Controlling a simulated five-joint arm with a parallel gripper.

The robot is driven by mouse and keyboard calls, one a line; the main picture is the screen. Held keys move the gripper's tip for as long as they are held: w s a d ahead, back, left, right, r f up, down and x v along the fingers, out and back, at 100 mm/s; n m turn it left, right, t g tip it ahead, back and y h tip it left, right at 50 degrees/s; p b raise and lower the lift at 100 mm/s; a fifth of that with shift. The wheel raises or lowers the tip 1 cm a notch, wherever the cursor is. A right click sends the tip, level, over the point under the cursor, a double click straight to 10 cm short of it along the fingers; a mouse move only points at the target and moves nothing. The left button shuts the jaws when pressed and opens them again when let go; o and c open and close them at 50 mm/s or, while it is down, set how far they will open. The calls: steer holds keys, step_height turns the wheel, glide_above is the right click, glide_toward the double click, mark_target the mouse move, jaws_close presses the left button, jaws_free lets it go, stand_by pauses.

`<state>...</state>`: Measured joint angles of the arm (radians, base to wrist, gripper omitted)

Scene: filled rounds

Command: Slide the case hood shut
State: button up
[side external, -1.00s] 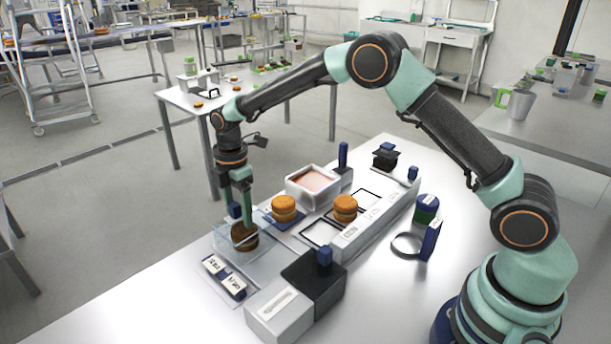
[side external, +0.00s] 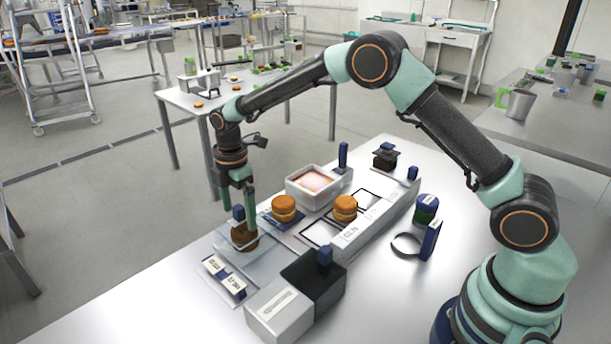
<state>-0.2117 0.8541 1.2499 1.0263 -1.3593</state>
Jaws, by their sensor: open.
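The clear case hood (side external: 262,262) is at the left front of the table, low around a dark brown round (side external: 244,238). A blue knob (side external: 238,213) stands at its back left; I cannot tell whether it belongs to the hood. My gripper (side external: 245,210) points down over the case with its green fingers apart, open and empty.
Two filled rounds (side external: 284,207) (side external: 345,207) stand right of the case. Behind them is a white tray (side external: 300,190) with a pinkish inside. A blue label block (side external: 224,275), a grey and black box (side external: 295,297) and a long pale bar (side external: 375,228) surround the case.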

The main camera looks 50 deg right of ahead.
steer(key=shift+s+r, duration=0.15)
steer(key=shift+r, duration=3.05)
steer(key=shift+r, duration=0.15)
steer(key=s+d+r+m+t, duration=0.2)
steer(key=s+d+r+m, duration=0.4)
steer(key=s+r+m, duration=0.4)
steer(key=s+d+m+t, duration=0.1)
steer(key=s+d+m, duration=0.1)
steer(key=s+m, duration=0.2)
steer(key=s+d+r+m+t, duration=0.1)
steer(key=s+d+m+t, duration=0.1)
steer(key=s, duration=0.6)
steer(key=shift+s+d+r+m, duration=0.25)
steer(key=shift+d+m, duration=0.25)
steer(key=shift+m, duration=0.5)
